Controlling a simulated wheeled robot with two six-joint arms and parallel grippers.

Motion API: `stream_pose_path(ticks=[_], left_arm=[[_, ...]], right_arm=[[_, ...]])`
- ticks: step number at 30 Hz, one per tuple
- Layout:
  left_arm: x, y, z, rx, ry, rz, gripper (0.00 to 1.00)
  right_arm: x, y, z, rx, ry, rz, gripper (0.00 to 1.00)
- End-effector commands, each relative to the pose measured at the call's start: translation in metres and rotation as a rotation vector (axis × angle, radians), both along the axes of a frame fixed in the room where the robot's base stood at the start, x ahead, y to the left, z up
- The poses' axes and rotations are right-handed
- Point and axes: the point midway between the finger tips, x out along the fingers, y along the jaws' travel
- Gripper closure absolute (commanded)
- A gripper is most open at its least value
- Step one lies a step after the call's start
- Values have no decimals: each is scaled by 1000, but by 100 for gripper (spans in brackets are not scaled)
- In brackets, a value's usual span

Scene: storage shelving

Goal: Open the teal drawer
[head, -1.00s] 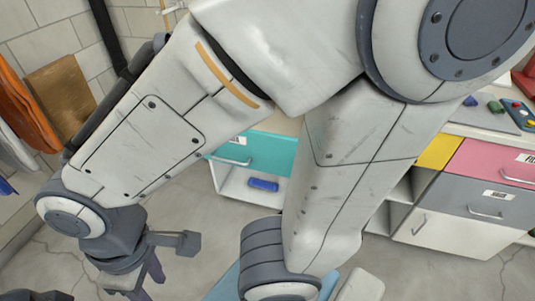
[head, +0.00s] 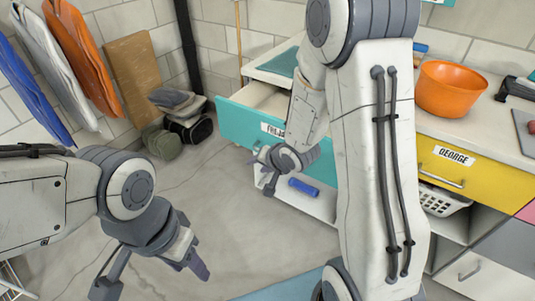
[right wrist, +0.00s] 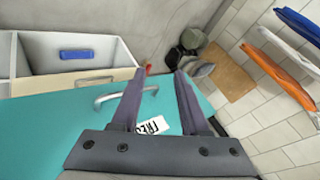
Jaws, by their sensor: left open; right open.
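The teal drawer (head: 236,122) is pulled out in the head view, with its pale inside visible behind the front. Its front carries a white name label, partly covered by my right arm. In the right wrist view the teal front (right wrist: 50,135) fills the lower part, with a metal bar handle (right wrist: 112,98). My right gripper (right wrist: 160,71) is open, its fingers by the handle; the left finger overlaps the bar, and contact cannot be told. It also shows at the drawer front in the head view (head: 264,172). My left gripper (head: 150,276) is open and empty, low at the left.
A blue object (head: 303,187) lies on the open shelf under the drawer. To the right are a yellow drawer (head: 440,158) and an orange bowl (head: 451,88) on the counter. Bags (head: 187,128) and a brown board (head: 135,70) stand by the left wall. Floor before the drawer is clear.

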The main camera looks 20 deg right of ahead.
Motion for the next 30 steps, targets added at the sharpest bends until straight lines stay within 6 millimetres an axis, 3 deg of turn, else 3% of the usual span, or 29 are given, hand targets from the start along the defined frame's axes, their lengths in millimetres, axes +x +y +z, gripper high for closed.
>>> stream_pose_path(ticks=[1, 5, 9, 13, 20, 30], left_arm=[[0, 0, -8, 0, 0, 0, 50], [0, 0, -17, 0, 0, 0, 50], [0, 0, -23, 0, 0, 0, 50], [0, 0, -26, 0, 0, 0, 50], [0, 0, -27, 0, 0, 0, 50], [0, 0, -30, 0, 0, 0, 50]], right_arm=[[6, -20, -24, 124, -17, -102, 55], [14, -52, -47, 485, -93, -310, 55], [8, -78, -54, 837, -152, -472, 55], [1, -94, -52, 1052, -189, -551, 55], [10, -96, -51, 1154, -206, -576, 55], [67, -75, -64, 1148, -206, -572, 55]])
